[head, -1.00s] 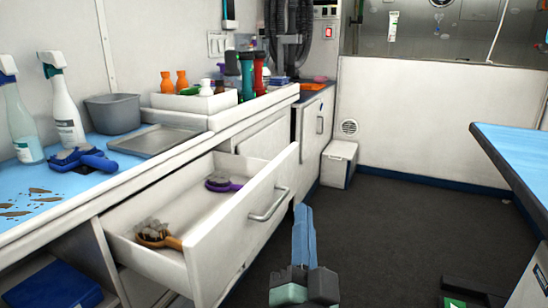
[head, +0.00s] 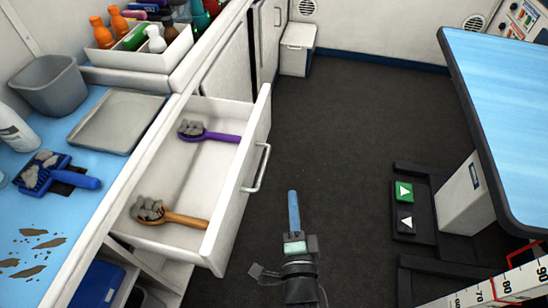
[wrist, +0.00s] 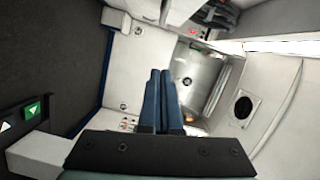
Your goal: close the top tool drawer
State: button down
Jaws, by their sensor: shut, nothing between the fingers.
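The top tool drawer (head: 236,182) stands pulled out from the white counter unit in the head view. Its bar handle (head: 258,168) is on the front panel, facing right. Inside lie a purple-handled brush (head: 215,136) and an orange-handled brush (head: 180,217), both with grey fuzz in the bristles. My gripper (head: 293,195) is right of the drawer front, over the dark floor, apart from the handle. In the wrist view my gripper (wrist: 161,75) shows its two blue fingers together with nothing between them. The drawer is not seen in the wrist view.
The blue counter top holds a blue brush (head: 50,175), a grey tray (head: 118,120), a grey bin (head: 50,88) and a white caddy (head: 150,58) of bottles. A blue-topped table (head: 510,110) stands at right, with foot pedals (head: 404,205) below. Floor between is clear.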

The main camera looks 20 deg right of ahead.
jog(key=w+f+b, duration=0.1)
jog(key=w+b, duration=0.7)
jog(key=w, duration=0.3)
jog(key=shift+f+b, duration=0.15)
jog(key=shift+b, duration=0.15)
jog(key=shift+w, duration=0.15)
dwell(0.4)
jog(key=w+a+b, duration=0.4)
jog(key=a+b, duration=0.2)
jog(key=b, duration=0.1)
jog(key=w+a+b, duration=0.4)
jog(key=a+b, duration=0.3)
jog(key=w+a+b, duration=0.5)
jog(key=a+b, duration=0.1)
jog(key=b, duration=0.1)
jog(key=shift+a+f+b, duration=0.15)
jog(key=shift+a+b, duration=0.15)
jog(key=shift+b, duration=0.05)
jog(key=shift+w+a, duration=0.3)
jog(key=shift+a, duration=0.1)
jog(key=shift+a+r, duration=0.1)
jog(key=shift+r, duration=0.2)
